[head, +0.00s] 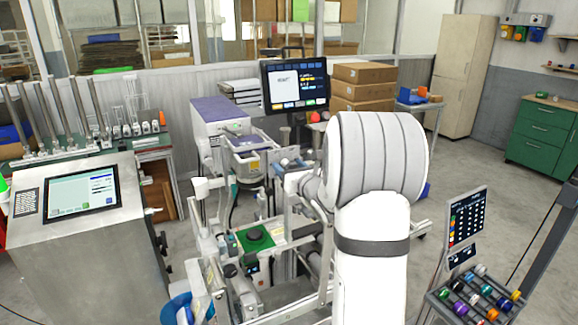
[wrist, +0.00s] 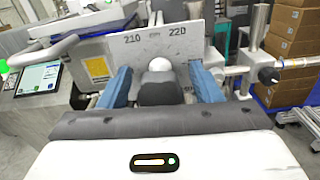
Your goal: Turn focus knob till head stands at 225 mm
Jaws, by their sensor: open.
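In the wrist view my gripper (wrist: 162,84) is open, its two blue fingers apart. Between them is a rounded dark part with a pale, ball-like top (wrist: 160,65), which looks like the focus knob; I cannot tell whether the fingers touch it. Just behind stands a light grey scale plate (wrist: 190,50) marked 210 and 220, with a yellow label at its left. The plate's lower middle is hidden, and I see no pointer or 225 mark. In the head view my white arm covers part of the machine, and I cannot make out the gripper clearly.
In the head view a monitor (head: 295,85) stands behind the machine. A steel console with a screen (head: 82,194) is at the left. A rack of coloured rolls (head: 478,295) is at the lower right. Cardboard boxes (head: 362,88) stand behind. Open floor lies at the right.

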